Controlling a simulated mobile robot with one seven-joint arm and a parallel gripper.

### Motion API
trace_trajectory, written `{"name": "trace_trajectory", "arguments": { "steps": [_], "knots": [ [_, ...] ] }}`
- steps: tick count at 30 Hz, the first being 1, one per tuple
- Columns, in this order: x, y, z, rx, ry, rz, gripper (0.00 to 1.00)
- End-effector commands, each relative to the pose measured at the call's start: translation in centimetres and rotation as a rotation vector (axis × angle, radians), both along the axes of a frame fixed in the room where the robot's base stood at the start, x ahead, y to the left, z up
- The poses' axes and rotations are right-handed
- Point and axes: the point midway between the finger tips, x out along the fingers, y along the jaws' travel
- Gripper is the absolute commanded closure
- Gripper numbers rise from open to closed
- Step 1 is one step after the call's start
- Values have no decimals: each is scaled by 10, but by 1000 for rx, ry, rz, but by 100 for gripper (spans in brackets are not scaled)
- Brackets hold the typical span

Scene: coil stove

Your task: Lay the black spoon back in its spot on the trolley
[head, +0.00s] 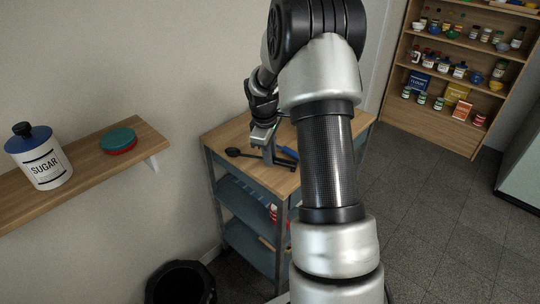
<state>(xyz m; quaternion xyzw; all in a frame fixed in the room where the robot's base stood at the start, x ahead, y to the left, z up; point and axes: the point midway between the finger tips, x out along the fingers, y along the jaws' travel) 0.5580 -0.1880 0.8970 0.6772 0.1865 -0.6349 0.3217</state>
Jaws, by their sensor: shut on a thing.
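The black spoon (234,152) is at the wooden top of the trolley (248,174), its round head to the left and its thin dark handle running right to my gripper. My gripper (268,157) points down over the trolley top and is shut on the spoon's handle. The spoon looks level and low over the wood; I cannot tell whether it touches. The exact grip is small and partly hidden by the fingers, and my arm covers the trolley's right part.
A blue object (290,152) lies just right of my gripper. A wall shelf (90,178) at the left holds a sugar canister (39,163) and a green-and-red round container (118,141). A black bin (180,283) stands below. A stocked shelf unit (440,120) is at back right.

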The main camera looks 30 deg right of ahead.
Motion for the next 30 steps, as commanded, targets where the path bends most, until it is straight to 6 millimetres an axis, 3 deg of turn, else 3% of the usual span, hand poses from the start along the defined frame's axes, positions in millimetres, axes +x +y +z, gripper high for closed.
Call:
{"name": "trace_trajectory", "arguments": {
  "steps": [4,5,8,20,30],
  "knots": [
    [0,0,-4,0,0,0,100],
    [0,0,-4,0,0,0,80],
    [0,0,-3,0,0,0,63],
    [0,0,5,-1,-1,0,63],
    [-8,11,72,-1,-3,1,63]
  ]
}}
